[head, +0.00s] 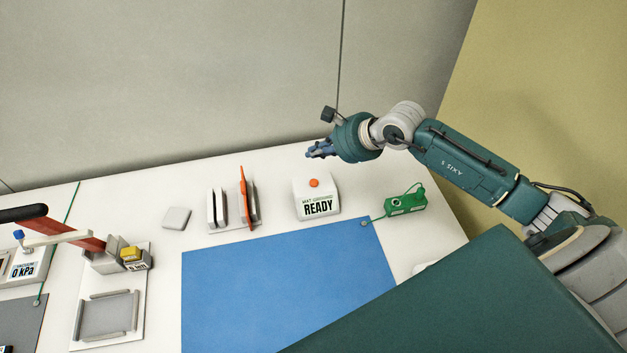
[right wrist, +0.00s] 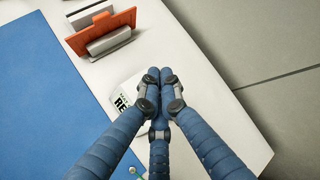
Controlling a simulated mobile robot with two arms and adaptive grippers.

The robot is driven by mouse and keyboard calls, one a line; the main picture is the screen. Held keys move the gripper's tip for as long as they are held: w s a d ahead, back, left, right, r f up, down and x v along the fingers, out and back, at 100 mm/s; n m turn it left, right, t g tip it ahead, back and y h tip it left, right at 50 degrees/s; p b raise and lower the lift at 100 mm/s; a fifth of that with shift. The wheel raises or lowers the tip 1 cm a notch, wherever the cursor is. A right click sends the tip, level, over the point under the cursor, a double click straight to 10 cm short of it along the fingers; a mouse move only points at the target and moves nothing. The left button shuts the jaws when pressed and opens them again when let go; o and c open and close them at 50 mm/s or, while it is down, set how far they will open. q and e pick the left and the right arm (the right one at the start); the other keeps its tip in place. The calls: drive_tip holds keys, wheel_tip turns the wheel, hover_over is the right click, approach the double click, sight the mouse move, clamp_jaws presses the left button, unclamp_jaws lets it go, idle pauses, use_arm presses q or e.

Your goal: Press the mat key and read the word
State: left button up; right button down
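The mat tester, a white box (head: 318,207), stands behind the blue mat (head: 285,290) and reads "READY" in large letters under a smaller line. An orange round key (head: 314,183) sits on its top. In the right wrist view the box (right wrist: 122,97) is mostly hidden behind my fingers. My right gripper (head: 309,152) is behind the box in the head view, apart from the key and seemingly above the table. In the right wrist view its blue fingers (right wrist: 159,72) are together at the tips, with nothing seen between them. My left gripper is not in view.
A green clip box (head: 405,203) with a cord to the mat's corner stands right of the tester. A rack with an orange plate (head: 244,197) stands left of it. A small grey block (head: 176,218) and a red-armed device (head: 75,232) are further left. A wall rises behind.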

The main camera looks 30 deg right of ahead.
wheel_tip(320, 180, down, 3)
drive_tip(key=shift+r+b, duration=0.1)
drive_tip(key=shift+b, duration=0.45)
drive_tip(key=b, duration=0.3)
hover_over(315, 183)
wheel_tip(315, 183, down, 5)
drive_tip(key=shift+r, duration=0.1)
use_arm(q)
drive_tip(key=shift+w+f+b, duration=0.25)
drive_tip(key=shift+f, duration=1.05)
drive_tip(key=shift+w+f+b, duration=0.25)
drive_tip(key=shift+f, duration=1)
use_arm(e)
drive_tip(key=shift+f, duration=0.5)
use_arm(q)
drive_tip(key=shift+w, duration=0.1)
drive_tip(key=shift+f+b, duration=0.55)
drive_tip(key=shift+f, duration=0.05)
use_arm(e)
drive_tip(key=shift+f, duration=0.4)
